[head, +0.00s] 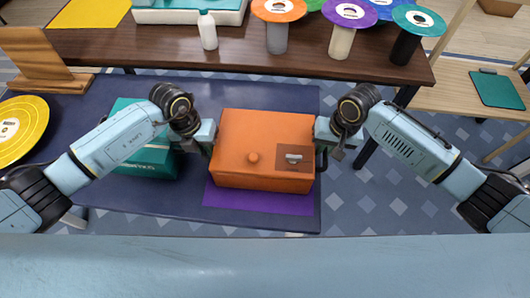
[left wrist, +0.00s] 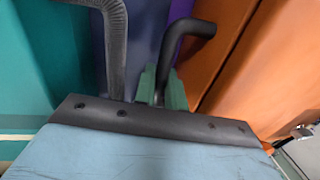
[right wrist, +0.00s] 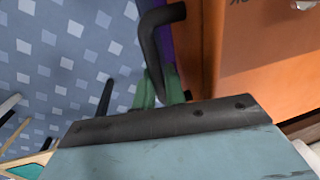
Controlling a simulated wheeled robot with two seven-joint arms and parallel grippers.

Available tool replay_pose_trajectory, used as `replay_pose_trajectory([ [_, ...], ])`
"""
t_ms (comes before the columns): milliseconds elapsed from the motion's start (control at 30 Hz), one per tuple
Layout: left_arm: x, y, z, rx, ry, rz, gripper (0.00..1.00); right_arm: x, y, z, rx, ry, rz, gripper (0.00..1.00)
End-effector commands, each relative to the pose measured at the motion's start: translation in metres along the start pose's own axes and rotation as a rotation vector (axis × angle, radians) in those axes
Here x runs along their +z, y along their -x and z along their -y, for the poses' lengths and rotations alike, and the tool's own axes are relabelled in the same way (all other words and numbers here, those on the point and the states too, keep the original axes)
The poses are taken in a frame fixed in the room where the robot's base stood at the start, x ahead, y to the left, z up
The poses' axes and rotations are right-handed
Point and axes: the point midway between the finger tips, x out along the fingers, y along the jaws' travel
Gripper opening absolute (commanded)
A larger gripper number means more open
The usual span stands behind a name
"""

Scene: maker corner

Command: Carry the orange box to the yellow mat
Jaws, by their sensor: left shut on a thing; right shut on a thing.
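The orange box (head: 245,130) is in the middle of the head view, over a purple mat (head: 258,200) on the dark blue table; I cannot tell whether it touches the mat. It has a round knob and a latch. My left gripper (head: 210,140) is shut on the dark handle (left wrist: 188,30) at the box's left side. My right gripper (head: 322,138) is shut on the dark handle (right wrist: 150,35) at its right side. The yellow mat (head: 88,13) lies at the top left on the brown table, partly cut off by the frame.
A teal box (head: 150,162) stands close left of the orange box, partly behind my left arm. A wooden stand (head: 40,55) and yellow disc (head: 18,125) are further left. The brown table (head: 140,45) holds a white bottle (head: 208,30), a tray (head: 190,16) and several spools.

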Motion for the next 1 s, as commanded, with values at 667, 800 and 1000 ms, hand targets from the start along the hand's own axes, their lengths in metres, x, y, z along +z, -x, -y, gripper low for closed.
replay_pose_trajectory([
  [667,0.001,0.019,0.003,0.000,0.000,0.003,0.00,-0.001,0.019,0.003,-0.001,0.000,-0.003,0.00],
  [800,0.001,0.031,0.005,0.000,0.000,0.003,0.00,-0.001,0.031,0.005,-0.001,0.000,-0.003,0.00],
  [1000,0.001,0.046,0.008,0.000,0.000,0.003,0.00,-0.001,0.046,0.008,0.000,0.000,-0.003,0.00],
])
